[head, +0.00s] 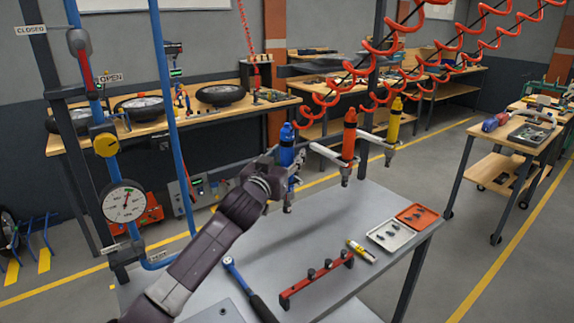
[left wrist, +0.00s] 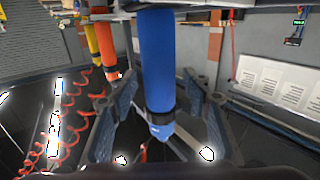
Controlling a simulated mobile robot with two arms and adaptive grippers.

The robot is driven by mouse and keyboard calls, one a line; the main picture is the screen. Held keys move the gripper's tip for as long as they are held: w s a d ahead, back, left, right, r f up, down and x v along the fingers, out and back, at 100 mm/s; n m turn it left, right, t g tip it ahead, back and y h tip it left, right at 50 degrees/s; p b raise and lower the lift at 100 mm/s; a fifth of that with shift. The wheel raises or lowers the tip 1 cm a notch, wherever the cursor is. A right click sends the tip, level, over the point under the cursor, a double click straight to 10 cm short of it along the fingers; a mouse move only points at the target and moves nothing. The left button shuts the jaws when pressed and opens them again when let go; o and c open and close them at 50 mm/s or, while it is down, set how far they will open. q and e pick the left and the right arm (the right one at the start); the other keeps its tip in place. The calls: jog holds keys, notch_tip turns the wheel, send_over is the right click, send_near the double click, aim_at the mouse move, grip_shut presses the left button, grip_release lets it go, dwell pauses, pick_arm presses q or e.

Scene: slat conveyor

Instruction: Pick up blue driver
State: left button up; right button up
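The blue driver (head: 287,146) hangs upright over the near table, leftmost of three hanging drivers in the head view. My left gripper (head: 284,172) is at its body, which partly hides it there. In the left wrist view the blue driver (left wrist: 157,65) runs down between the two fingers of my left gripper (left wrist: 160,85). The fingers stand spread on either side of it, with a narrow gap showing, so the gripper looks open around the driver. My right gripper is in neither view.
The orange driver (head: 349,134) and yellow driver (head: 394,121) hang close by on white arms. Red coiled hoses (head: 375,75) hang behind. The grey table (head: 330,215) below bears a red rack (head: 317,280), a wrench (head: 248,290) and small parts trays (head: 391,236). Blue pipes with gauges stand at left.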

pick_arm(q)
grip_shut()
jog(key=shift+r, duration=0.15)
